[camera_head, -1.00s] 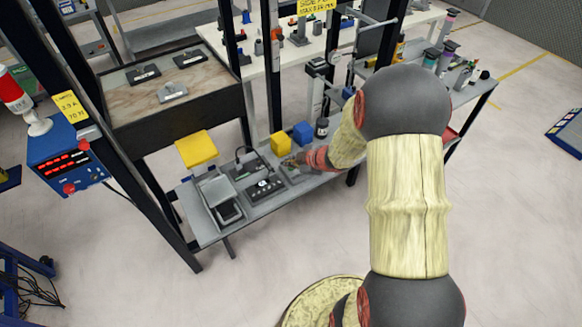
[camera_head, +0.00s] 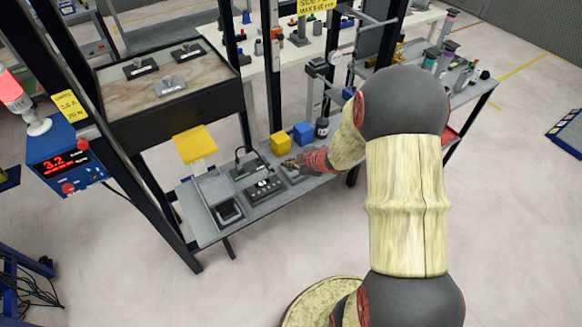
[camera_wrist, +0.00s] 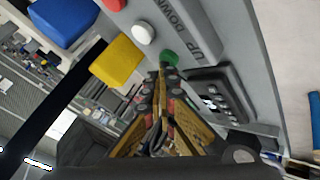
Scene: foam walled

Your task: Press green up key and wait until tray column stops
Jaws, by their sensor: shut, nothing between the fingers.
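In the wrist view the green key (camera_wrist: 170,57) sits on a grey panel beside the lettering UP DOWN, in a row with a white key (camera_wrist: 143,32) and a red key (camera_wrist: 115,4). My gripper (camera_wrist: 163,70) is shut and empty, its fingertips at the green key's edge. They seem to touch it, but how far it is pressed is hidden. In the head view my gripper (camera_head: 290,164) is low over the bench's right part. The dark-sided tray (camera_head: 178,108) with a wood-look floor stands raised at the left, several small plates lying in it.
A blue control box (camera_head: 62,155) shows 3.2 in red, with a red beacon (camera_head: 12,92) lit above it. A yellow block (camera_head: 281,143) and a blue block (camera_head: 303,133) stand close behind my gripper. Dark frame posts surround the bench (camera_head: 207,228).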

